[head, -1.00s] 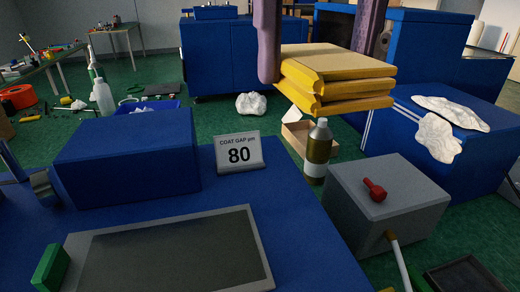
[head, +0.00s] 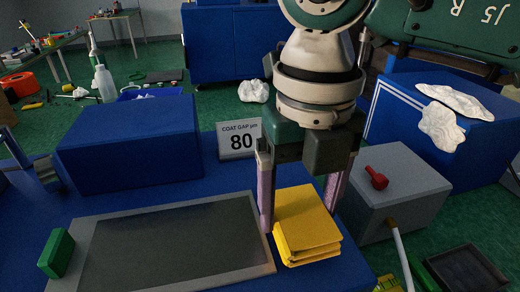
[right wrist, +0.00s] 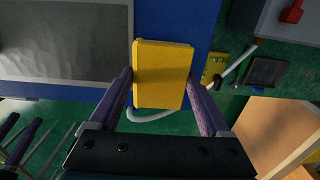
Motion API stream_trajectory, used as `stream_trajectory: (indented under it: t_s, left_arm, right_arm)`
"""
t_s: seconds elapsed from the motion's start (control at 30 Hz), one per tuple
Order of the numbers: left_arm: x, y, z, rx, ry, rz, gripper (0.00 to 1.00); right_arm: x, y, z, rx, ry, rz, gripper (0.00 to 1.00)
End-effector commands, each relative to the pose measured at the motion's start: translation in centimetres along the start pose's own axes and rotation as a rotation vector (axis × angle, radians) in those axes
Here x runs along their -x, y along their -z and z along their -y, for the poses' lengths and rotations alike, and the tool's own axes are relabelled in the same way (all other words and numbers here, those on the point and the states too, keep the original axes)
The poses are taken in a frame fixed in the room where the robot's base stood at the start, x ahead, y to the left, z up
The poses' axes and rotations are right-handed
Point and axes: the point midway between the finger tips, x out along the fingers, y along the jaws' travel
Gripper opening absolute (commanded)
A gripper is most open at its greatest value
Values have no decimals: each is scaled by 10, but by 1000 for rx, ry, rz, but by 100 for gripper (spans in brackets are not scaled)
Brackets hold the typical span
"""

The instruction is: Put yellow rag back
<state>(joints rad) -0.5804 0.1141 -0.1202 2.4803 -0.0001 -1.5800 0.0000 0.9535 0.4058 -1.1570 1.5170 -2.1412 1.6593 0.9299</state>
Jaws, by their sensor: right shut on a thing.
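The yellow rag (head: 305,222) is a folded, layered stack at the right front corner of the blue bench top (head: 185,185). My right gripper (head: 300,205) points down over it, one finger on each side, and is shut on it. In the right wrist view the rag (right wrist: 162,75) lies between the two purple fingers of the gripper (right wrist: 160,80). The rag looks level and at bench height; whether it bears on the top is hidden. Purple bars at the lower left of the right wrist view may be my left gripper, but its state is unclear.
A grey panel (head: 170,240) lies to the left. A grey box with a red knob (head: 376,177) stands close on the right. White crumpled cloths (head: 442,126) lie on a blue cabinet.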

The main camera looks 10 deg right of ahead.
Motion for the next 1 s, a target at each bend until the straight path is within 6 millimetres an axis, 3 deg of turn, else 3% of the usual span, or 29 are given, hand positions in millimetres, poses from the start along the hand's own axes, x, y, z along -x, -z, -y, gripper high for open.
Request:
stream_trajectory:
  t_s: [0.1, 0.5, 0.53, 0.67, 1.0]
  left_arm:
    - [0, 0, 0, -1, 0, 0, 50]
    - [-5, -2, 2, -9, 7, 2, 50]
    - [-3, -2, 2, -9, 7, 2, 50]
    - [-3, -2, 2, -9, 7, 2, 50]
    - [1, 0, 2, -8, 7, 1, 50]
  right_arm:
    - [-13, 0, 0, 0, -1, -1, 37]
    - [-19, 0, 0, 0, 0, 1, 37]
    - [-18, 0, 0, 0, 0, 1, 85]
    - [-17, 0, 0, 0, 0, 1, 99]
    - [-10, 0, 0, 0, -1, 2, 100]
